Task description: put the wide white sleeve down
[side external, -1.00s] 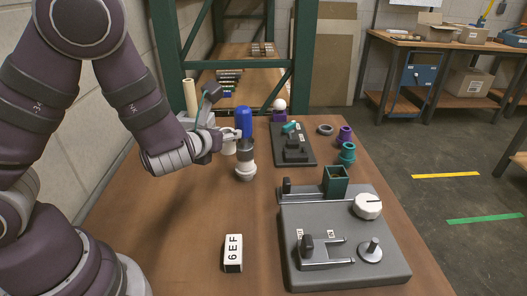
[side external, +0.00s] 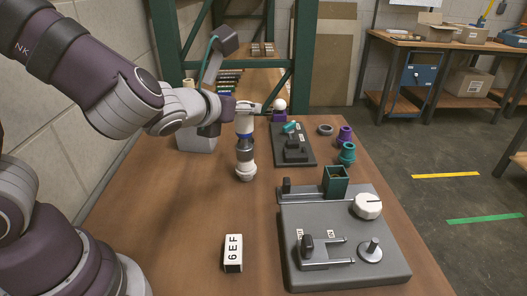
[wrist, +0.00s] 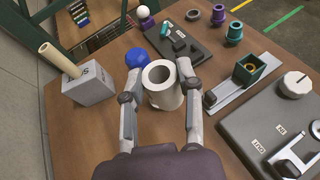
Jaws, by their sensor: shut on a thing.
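My gripper (wrist: 160,100) is shut on the wide white sleeve (wrist: 160,96), one finger on each side of it. In the wrist view the sleeve's open top faces the camera. A blue piece (wrist: 136,57) shows just beyond the sleeve, mostly hidden in the side view. I cannot tell whether the sleeve touches anything below.
A grey block (wrist: 88,92) with a beige roll (wrist: 60,58) stands at the left. A dark board (wrist: 184,46) lies behind to the right. A larger grey fixture (side external: 345,240) and a white 6EF block (side external: 233,253) are nearer the front. The table's left front is clear.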

